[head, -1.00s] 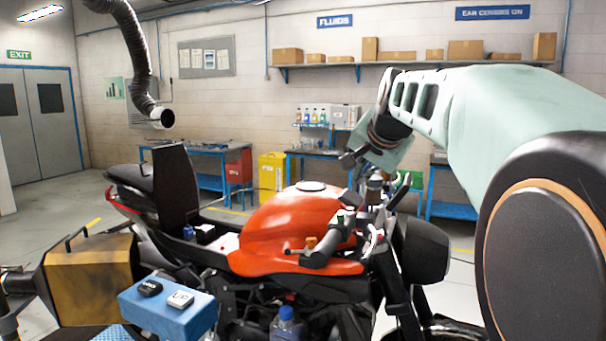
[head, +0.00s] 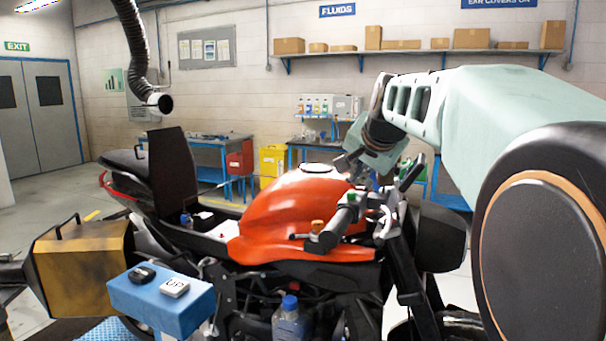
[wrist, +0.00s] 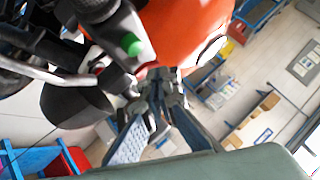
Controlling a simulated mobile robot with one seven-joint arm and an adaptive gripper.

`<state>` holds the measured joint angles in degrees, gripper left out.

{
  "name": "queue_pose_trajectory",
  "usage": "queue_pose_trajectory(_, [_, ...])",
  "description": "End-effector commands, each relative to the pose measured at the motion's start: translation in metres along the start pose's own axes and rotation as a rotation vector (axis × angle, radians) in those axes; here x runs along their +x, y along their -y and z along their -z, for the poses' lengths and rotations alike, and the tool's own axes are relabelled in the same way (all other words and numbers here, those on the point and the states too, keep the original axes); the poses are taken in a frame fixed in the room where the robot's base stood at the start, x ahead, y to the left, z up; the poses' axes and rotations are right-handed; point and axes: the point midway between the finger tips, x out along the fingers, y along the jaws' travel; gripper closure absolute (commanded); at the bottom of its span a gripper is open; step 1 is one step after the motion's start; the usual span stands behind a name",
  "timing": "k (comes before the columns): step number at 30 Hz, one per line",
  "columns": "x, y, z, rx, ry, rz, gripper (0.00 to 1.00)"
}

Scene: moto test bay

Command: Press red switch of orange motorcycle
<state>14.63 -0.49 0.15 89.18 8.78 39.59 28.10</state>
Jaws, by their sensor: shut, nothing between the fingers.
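The orange motorcycle (head: 285,215) stands across the middle of the head view, with its seat to the left and handlebar to the right. The near handlebar grip (head: 335,230) carries a green button (head: 352,196) and an orange part. In the wrist view the green button (wrist: 131,44) sits on a grey housing. A small red patch (wrist: 143,70) lies beside the fingertips; I cannot tell surely whether it is the red switch. My gripper (wrist: 160,80) is shut and empty, close to the handlebar controls. In the head view, it is above and behind the grip; contact is unclear.
A blue box (head: 160,308) with two small devices stands at the front left, near a yellow-black case (head: 85,260). A clear bottle (head: 289,320) with a blue cap is below the tank. Workbenches and a shelf line the back wall. Cables and levers crowd the handlebar.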

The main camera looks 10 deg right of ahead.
Motion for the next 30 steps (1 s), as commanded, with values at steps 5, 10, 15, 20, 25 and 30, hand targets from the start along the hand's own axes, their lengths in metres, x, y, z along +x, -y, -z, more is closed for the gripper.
queue_pose_trajectory(5, [0.000,0.002,-0.001,-0.009,0.001,-0.008,1.00])
queue_pose_trajectory(10, [0.002,0.004,-0.003,-0.038,0.003,-0.037,1.00])
queue_pose_trajectory(15, [0.006,0.007,-0.008,-0.094,0.005,-0.089,1.00])
queue_pose_trajectory(20, [0.008,0.003,-0.009,-0.094,0.003,-0.096,1.00])
queue_pose_trajectory(25, [0.008,0.001,-0.008,-0.093,0.003,-0.096,1.00])
queue_pose_trajectory(30, [0.006,-0.006,-0.006,-0.092,0.002,-0.097,1.00])
